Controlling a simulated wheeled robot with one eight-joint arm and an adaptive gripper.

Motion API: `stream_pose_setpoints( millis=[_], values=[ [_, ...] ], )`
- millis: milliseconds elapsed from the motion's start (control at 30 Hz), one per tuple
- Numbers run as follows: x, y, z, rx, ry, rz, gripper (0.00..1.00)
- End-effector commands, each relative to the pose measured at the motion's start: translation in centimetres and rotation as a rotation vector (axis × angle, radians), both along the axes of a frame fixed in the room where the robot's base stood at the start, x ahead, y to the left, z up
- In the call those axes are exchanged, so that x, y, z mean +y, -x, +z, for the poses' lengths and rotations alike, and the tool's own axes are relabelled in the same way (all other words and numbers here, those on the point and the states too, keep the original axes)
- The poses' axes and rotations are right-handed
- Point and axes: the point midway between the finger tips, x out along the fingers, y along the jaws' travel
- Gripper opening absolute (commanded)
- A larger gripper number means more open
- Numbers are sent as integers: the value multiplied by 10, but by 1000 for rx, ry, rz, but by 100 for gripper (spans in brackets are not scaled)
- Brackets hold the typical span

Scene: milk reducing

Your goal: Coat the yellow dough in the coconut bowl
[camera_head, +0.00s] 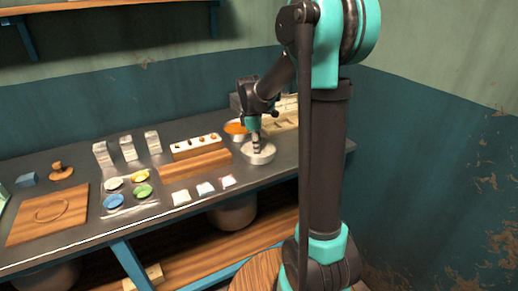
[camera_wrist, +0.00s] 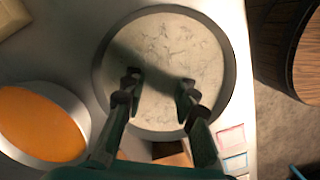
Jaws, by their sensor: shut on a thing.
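The coconut bowl (camera_wrist: 160,28) is a round metal bowl with pale, flecked contents, seen from above in the wrist view. In the head view the bowl (camera_head: 258,158) stands on the dark counter right of the wooden board. My gripper (camera_wrist: 159,88) points down over the bowl, its fingertips within the rim. In the head view my gripper (camera_head: 256,150) is at the bowl, low over or in it. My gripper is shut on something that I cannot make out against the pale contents. I cannot clearly pick out the yellow dough.
A bowl of orange stuff (camera_wrist: 40,125) stands left of the coconut bowl in the wrist view. A tray (camera_head: 130,201) with coloured dishes, a wooden board (camera_head: 195,164), and small pale packets (camera_head: 205,189) lie left on the counter. A wooden barrel (camera_wrist: 296,50) is beyond the counter's edge.

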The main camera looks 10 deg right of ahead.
Motion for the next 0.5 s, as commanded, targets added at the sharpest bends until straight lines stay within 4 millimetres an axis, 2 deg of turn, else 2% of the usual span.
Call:
stream_pose_setpoints(
  millis=[500],
  values=[
    [-5,9,0,0,0,-1,5]
  ],
)
